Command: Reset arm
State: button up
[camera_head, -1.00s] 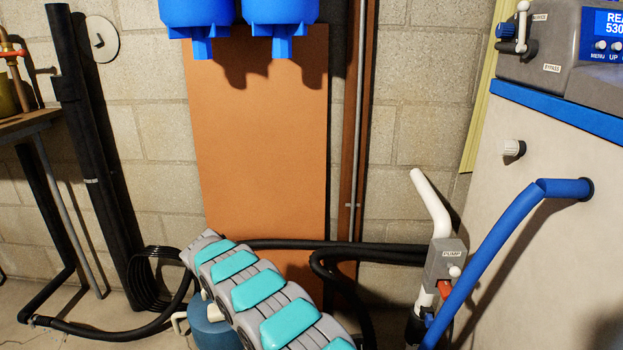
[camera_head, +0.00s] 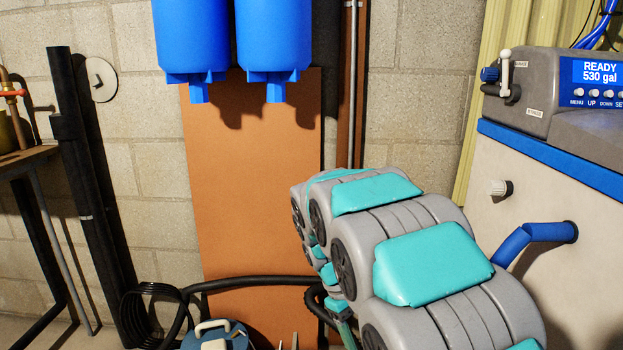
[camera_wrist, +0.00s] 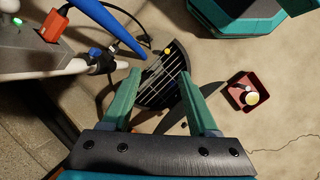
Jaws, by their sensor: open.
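My arm (camera_head: 435,265) reaches in from the lower right of the head view, grey with teal pads, and bends downward at its far end. In the wrist view my gripper (camera_wrist: 158,80) is open, with two green fingers apart and nothing between them. It points down toward the floor, above a dark slatted floor grate (camera_wrist: 158,72). I cannot make out the gripper clearly in the head view.
The softener cabinet (camera_head: 560,190) with its control panel (camera_head: 598,85) stands right. Blue filter housings (camera_head: 190,40) hang on the wall. The blue hose (camera_wrist: 115,25), red plug (camera_wrist: 50,25) and a red tray (camera_wrist: 245,92) show in the wrist view. A blue tank (camera_head: 215,338) stands low.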

jog(key=s+d+r+m+y+p, duration=0.1)
jog(key=s+d+r+m+y, duration=0.1)
jog(key=s, duration=1.2)
jog(key=s+d+r+m+y+p, duration=0.2)
jog(key=s+m, duration=0.3)
jog(key=s, duration=0.9)
jog(key=shift+d+r, duration=0.3)
jog(key=shift+d, duration=0.05)
